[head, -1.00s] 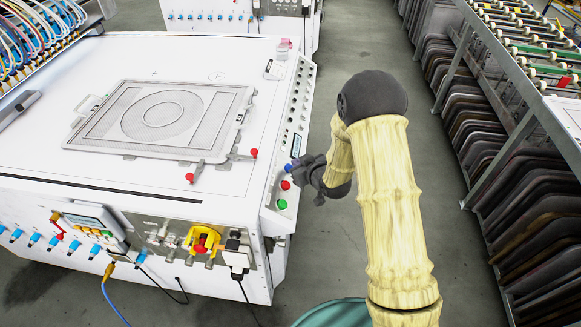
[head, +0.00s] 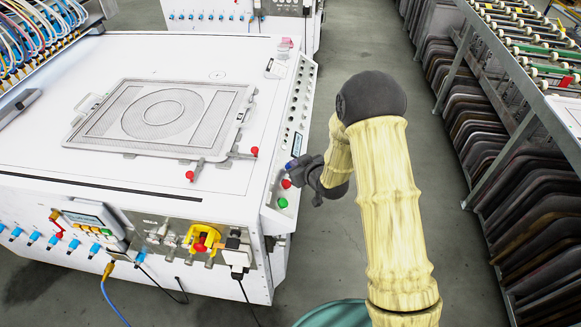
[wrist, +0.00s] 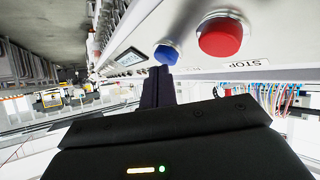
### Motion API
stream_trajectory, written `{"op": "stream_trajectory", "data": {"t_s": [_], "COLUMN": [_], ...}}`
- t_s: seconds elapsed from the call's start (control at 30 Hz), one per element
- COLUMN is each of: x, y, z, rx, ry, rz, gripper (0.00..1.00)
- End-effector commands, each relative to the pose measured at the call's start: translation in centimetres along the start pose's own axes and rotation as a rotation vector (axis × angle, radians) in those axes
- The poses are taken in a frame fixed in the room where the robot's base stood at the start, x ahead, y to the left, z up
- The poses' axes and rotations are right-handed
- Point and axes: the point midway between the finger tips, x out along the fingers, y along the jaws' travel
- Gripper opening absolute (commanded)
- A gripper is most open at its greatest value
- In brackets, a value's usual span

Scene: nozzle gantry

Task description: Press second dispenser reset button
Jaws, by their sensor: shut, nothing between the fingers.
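A blue button (head: 288,167) sits on the sloped side panel of the white machine (head: 130,190). Below it in the head view are a red button (head: 286,184) and a green button (head: 282,203). In the wrist view the blue button (wrist: 166,54) is just beyond my fingertips, and the red button (wrist: 219,38) is to its right, near a STOP label. My gripper (head: 296,163) is shut and empty, its tips at the blue button. I cannot tell whether they touch it. No reset label is readable.
A framed plate (head: 155,115) with red-knobbed clamps lies on the machine top. A similar machine (head: 240,15) stands behind. A rack (head: 490,130) stands right of a clear aisle.

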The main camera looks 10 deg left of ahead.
Motion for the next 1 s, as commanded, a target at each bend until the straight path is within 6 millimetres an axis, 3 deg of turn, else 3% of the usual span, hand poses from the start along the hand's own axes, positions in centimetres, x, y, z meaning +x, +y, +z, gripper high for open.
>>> {"op": "stream_trajectory", "data": {"t_s": [1.0], "x": [0.58], "y": [-0.46], "z": [0.4], "rx": [-0.001], "ry": [0.001], "rz": [-0.001], "gripper": [0.0]}}
